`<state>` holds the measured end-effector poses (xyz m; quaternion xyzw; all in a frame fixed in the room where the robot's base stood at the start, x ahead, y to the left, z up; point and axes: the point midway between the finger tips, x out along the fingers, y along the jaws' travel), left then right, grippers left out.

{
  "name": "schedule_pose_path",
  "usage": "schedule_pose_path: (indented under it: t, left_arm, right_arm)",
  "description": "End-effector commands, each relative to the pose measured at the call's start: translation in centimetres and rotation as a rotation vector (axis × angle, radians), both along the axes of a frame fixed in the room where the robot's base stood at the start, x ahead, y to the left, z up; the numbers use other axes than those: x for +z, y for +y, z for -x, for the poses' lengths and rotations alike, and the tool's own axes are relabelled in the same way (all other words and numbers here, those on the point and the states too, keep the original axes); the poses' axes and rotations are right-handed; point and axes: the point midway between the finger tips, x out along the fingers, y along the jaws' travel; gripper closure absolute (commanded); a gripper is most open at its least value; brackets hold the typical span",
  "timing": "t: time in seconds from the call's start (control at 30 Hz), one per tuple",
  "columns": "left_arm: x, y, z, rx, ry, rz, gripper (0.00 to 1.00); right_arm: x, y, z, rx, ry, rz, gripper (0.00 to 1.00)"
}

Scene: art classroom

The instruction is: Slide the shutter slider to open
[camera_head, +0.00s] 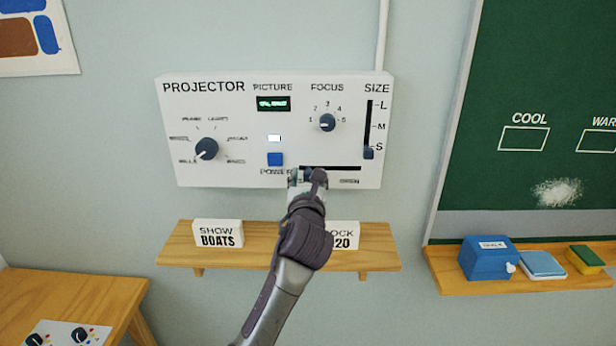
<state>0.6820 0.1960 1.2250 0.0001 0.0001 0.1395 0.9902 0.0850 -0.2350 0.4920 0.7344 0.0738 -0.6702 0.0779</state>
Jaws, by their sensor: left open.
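The white projector panel (215,120) is fixed on the wall. Its shutter track, a black horizontal slot (345,168), runs along the lower right, with a small blurred label near its right end. My left gripper (308,177) is open at the left part of this slot. It covers the left end of the slot, so the slider knob and any label there are hidden. I cannot tell whether the fingers touch the knob. The part of the slot to the right of the gripper shows no knob. My right gripper is not in view.
Close by on the panel are the blue power button (275,159), the focus knob (327,122), the size slider (368,153) and the picture dial (206,149). Below, a wooden shelf (190,255) holds the "SHOW BOATS" block (218,234) and another sign block (345,236) partly behind my arm.

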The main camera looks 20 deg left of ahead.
Motion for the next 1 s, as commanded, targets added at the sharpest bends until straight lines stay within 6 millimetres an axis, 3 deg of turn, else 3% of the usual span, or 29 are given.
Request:
schedule_pose_path:
  t: [0.17, 0.47, 0.77, 0.87, 1.0]
  left_arm:
    - [0.0, 0.0, 0.0, 0.0, 0.0, 0.0, 0.52]
    - [0.0, 0.0, 0.0, 0.0, 0.001, 0.0, 1.0]
    - [0.0, -0.1, 0.0, 0.0, 0.001, -0.001, 1.0]
    - [0.2, -1.2, -0.4, -0.002, 0.004, -0.001, 1.0]
    - [0.4, -4.6, -1.3, -0.003, 0.006, -0.002, 1.0]
  right_arm:
    - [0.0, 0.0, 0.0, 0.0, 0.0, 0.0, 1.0]
    - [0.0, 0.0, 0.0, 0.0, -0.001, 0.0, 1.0]
    - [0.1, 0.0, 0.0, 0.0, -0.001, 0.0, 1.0]
    - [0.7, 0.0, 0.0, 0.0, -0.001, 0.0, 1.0]
    - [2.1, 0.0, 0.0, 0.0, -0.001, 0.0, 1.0]
